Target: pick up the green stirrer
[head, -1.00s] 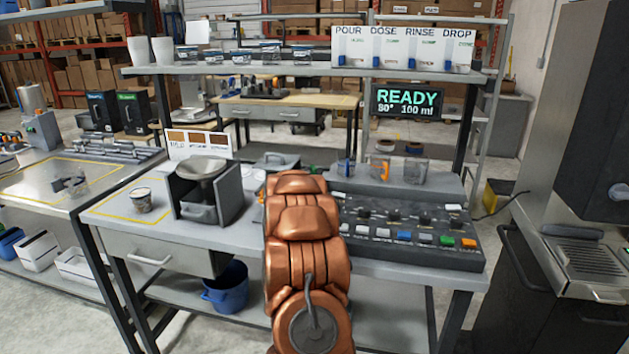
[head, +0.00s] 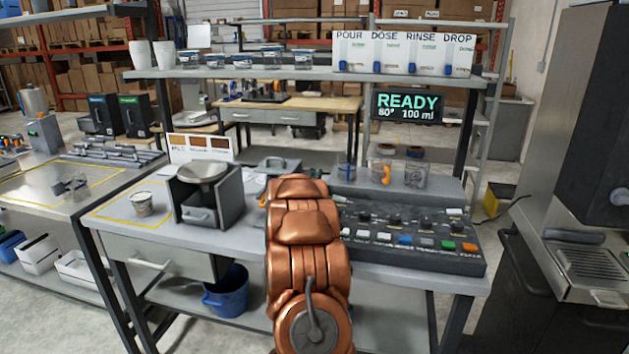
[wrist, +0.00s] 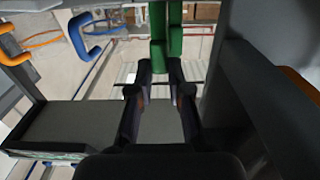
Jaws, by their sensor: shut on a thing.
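The green stirrer (wrist: 158,52) shows in the wrist view at the top middle as thick green bars, with its far end cut off by the picture edge. My gripper (wrist: 159,84) is shut on it, with the dark fingertips at the lower end of the green part. In the head view my copper arm reaches over the bench and hides my gripper; I cannot make out the green stirrer there.
A blue hooked handle (wrist: 92,36) and an orange hooked handle (wrist: 14,46) are left of the gripper in the wrist view. In the head view, clear cups (head: 382,171) stand behind the button panel (head: 410,235). A shelf (head: 300,73) spans above the bench.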

